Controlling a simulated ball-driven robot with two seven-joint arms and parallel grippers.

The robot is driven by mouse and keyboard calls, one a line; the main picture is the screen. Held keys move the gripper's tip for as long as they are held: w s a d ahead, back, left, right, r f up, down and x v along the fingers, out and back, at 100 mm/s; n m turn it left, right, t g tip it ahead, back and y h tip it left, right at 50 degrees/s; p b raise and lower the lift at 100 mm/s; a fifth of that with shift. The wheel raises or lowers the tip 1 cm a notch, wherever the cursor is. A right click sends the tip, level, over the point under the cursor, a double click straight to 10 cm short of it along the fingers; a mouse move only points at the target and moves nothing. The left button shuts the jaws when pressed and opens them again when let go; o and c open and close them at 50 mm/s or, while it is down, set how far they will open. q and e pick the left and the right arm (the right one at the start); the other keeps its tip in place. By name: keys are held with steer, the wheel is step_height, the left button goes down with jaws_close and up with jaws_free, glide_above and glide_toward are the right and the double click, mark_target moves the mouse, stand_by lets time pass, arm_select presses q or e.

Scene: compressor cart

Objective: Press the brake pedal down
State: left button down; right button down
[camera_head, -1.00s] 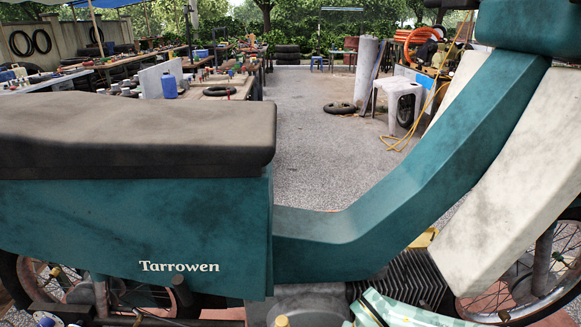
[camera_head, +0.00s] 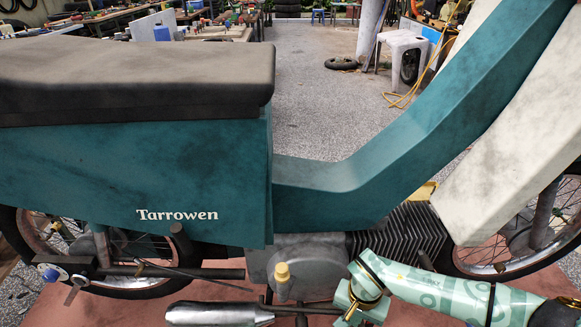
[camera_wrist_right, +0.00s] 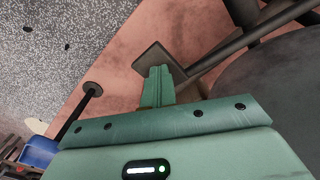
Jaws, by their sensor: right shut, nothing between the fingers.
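A flat, dark squarish pad (camera_wrist_right: 153,62), which looks like the brake pedal, lies just beyond my right fingertips in the right wrist view. The fingers cover part of it, and a dark bar runs from near it to the upper right. I cannot tell whether they touch. My right gripper (camera_wrist_right: 158,78) is shut and empty. In the head view it (camera_head: 352,305) is low beside the motorcycle's engine, with the arm coming in from the right. I cannot make out the pad there. The teal motorcycle (camera_head: 130,170) stands across the view. My left gripper is out of view.
A silver exhaust (camera_head: 218,314) and a yellow-capped engine cover (camera_head: 310,265) are left of the gripper. The cream leg shield (camera_head: 500,160) and front wheel (camera_head: 530,240) are to the right. In the wrist view a rod with a round end (camera_wrist_right: 93,89) stands left of the fingers.

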steer(key=shift+f, duration=0.65)
steer(key=shift+f+b, duration=0.6)
steer(key=shift+f, duration=0.2)
stand_by(1.5)
stand_by(0.6)
